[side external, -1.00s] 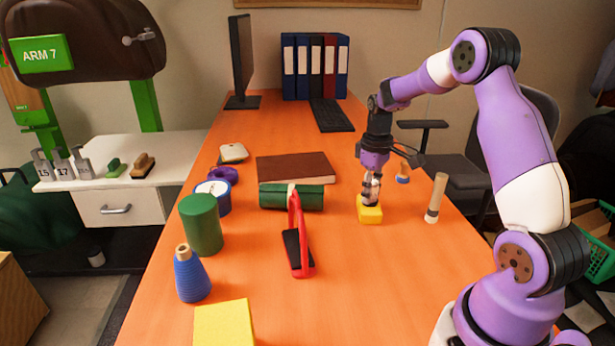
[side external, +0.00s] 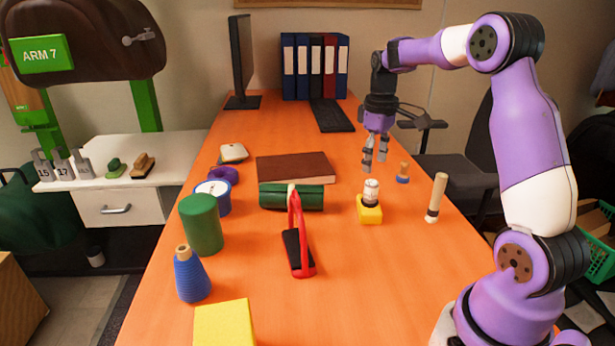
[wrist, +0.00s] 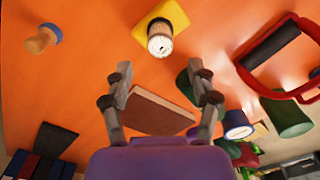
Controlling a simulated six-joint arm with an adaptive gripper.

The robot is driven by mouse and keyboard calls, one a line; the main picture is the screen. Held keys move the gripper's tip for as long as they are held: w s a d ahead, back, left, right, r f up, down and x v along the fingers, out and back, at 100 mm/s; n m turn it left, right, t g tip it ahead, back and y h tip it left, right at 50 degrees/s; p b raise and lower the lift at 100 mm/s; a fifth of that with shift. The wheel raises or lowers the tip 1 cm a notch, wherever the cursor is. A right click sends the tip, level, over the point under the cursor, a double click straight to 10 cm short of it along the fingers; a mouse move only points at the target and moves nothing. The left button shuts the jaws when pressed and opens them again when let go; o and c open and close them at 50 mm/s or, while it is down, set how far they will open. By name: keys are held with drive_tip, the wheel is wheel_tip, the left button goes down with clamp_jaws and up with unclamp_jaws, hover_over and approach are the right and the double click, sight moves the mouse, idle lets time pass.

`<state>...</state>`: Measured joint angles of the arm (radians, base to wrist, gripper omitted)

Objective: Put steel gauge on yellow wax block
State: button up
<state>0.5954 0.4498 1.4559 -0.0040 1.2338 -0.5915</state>
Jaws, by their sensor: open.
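A small cylinder (side external: 371,192) with a pale label and a dark base stands upright on a small yellow block (side external: 370,214) at the right of the orange table. In the wrist view, the cylinder (wrist: 160,40) shows a cream printed face over the yellow block (wrist: 178,14). I cannot tell whether this cylinder is the steel gauge. Grey pieces marked with numbers (side external: 62,164) stand on the white side table. A larger yellow block (side external: 224,323) lies at the near edge. My gripper (side external: 375,163) is open and empty above and beyond the cylinder, apart from it.
A tan cylinder (side external: 436,198) and a small blue-based wooden knob (side external: 403,172) stand right of the yellow block.

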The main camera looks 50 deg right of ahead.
sight(370, 185)
drive_tip(key=s+a+r+t, duration=0.2)
drive_tip(key=s+a+r, duration=0.1)
drive_tip(key=a+r, duration=0.65)
drive_tip(key=s+a+f+t, duration=0.3)
drive_tip(key=s+a, duration=0.4)
drive_tip(key=a, duration=0.4)
drive_tip(key=shift+f+t, duration=0.3)
drive_tip(key=shift+f, duration=0.45)
